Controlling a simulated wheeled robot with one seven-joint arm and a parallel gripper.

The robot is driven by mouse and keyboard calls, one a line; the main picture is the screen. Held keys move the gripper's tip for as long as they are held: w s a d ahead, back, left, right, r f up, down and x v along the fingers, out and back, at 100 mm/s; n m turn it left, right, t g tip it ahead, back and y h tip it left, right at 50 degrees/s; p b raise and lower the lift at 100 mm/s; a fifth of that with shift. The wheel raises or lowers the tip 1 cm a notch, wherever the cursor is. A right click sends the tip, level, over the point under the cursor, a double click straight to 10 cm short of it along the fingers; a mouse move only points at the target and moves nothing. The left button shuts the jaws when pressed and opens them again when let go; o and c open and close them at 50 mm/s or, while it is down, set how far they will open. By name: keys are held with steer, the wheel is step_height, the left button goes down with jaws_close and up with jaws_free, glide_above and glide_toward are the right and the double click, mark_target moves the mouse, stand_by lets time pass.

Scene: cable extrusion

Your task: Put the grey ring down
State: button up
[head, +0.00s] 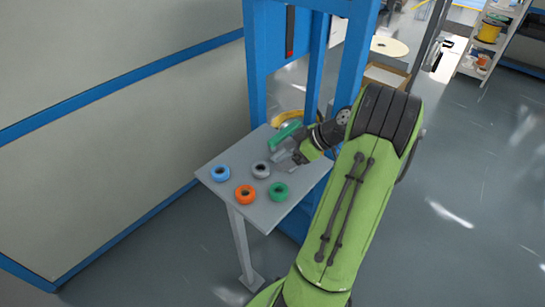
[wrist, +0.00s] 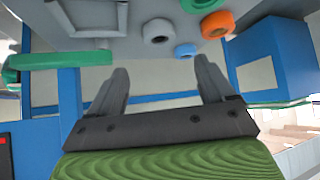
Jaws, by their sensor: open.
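The grey ring (head: 261,169) lies flat on the small grey table (head: 222,160), near its middle, and nothing holds it. In the wrist view the grey ring (wrist: 158,31) shows beyond the fingertips, roughly in line with the gap between them. My gripper (head: 279,157) is just to the right of the ring in the head view. In the wrist view my gripper (wrist: 161,72) has its fingers wide apart, with nothing between them.
A blue ring (head: 220,173), an orange ring (head: 245,194) and a green ring (head: 279,191) lie on the table around the grey one. A green bar (head: 286,131) is near the table's back. Blue posts (head: 262,70) rise behind the table; a wall stands at left.

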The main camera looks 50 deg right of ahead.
steer(key=a+r+g+h, duration=0.1)
steer(key=a+r, duration=0.2)
steer(key=a, duration=0.4)
steer(key=w+a+r+m+g, duration=0.1)
steer(key=a+r, duration=0.3)
steer(key=a, duration=0.3)
steer(key=a+r+g+h, duration=0.1)
steer(key=a+r+g, duration=0.15)
steer(key=a, duration=0.45)
steer(key=s+a+r+m+t, duration=0.1)
steer(key=s+a+m, duration=0.1)
steer(key=s+a, duration=0.2)
steer(key=s+a+r+m+t+h, duration=0.1)
steer(key=s+a, duration=0.4)
steer(key=s, duration=0.4)
steer(key=shift+s+a+r+m+h, duration=0.15)
steer(key=shift+s+r+m+h, duration=0.15)
steer(key=shift+r+m, duration=0.1)
